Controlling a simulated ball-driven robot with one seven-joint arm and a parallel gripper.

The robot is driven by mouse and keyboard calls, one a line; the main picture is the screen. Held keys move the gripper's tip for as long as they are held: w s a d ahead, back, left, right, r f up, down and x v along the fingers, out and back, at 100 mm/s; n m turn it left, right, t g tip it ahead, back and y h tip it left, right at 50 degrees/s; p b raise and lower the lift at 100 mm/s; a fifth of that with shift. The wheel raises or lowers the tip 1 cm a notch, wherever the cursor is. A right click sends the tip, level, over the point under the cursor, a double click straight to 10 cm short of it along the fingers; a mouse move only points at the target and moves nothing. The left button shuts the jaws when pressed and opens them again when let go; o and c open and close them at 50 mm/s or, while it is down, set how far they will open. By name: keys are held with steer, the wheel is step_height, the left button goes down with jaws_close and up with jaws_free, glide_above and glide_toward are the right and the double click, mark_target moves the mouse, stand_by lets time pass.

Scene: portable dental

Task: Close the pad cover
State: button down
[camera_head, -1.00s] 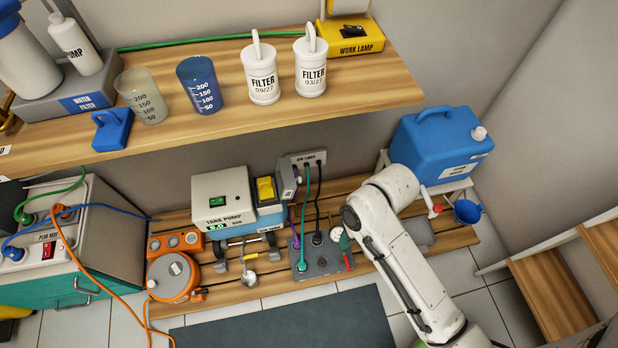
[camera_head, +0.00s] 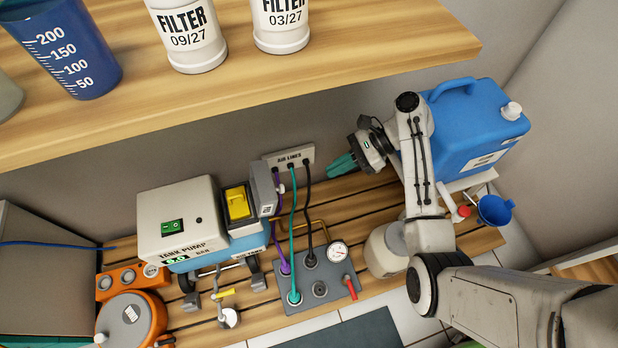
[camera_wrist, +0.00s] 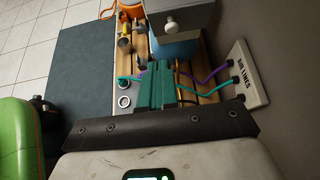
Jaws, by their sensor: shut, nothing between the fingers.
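The yellow pad (camera_head: 238,204) sits in a dark frame on the right side of the tank pump (camera_head: 178,215). What looks like its grey cover (camera_head: 263,190) stands open, upright along the pad's right edge, with a small pale knob on its outer side. In the wrist view the grey cover (camera_wrist: 190,14) and its knob are at the top, ahead of my fingers. My gripper (camera_head: 341,165) has teal fingers, shut and empty. It is to the right of the cover and apart from it, near the air-lines plate.
The AIR LINES plate (camera_head: 289,157) has purple, teal and black hoses running down to a grey manifold (camera_head: 318,287) with a gauge (camera_head: 337,251). The wooden shelf (camera_head: 330,75) overhangs above. A blue jug (camera_head: 470,130) stands right, behind my arm.

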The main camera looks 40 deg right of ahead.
mark_target(276, 196)
steer(key=a+r+b+x, duration=0.1)
steer(key=b+x, duration=0.4)
steer(key=x, duration=0.7)
steer(key=shift+w+a+r+b, duration=0.35)
steer(key=shift+a+r, duration=0.1)
steer(key=shift+r, duration=0.2)
steer(key=shift+r, duration=0.1)
steer(key=shift+a+r+h+p, duration=0.2)
steer(key=shift+h+p, duration=0.1)
steer(key=shift+p, duration=0.95)
steer(key=shift+r+p, duration=0.1)
steer(key=shift+p, duration=0.25)
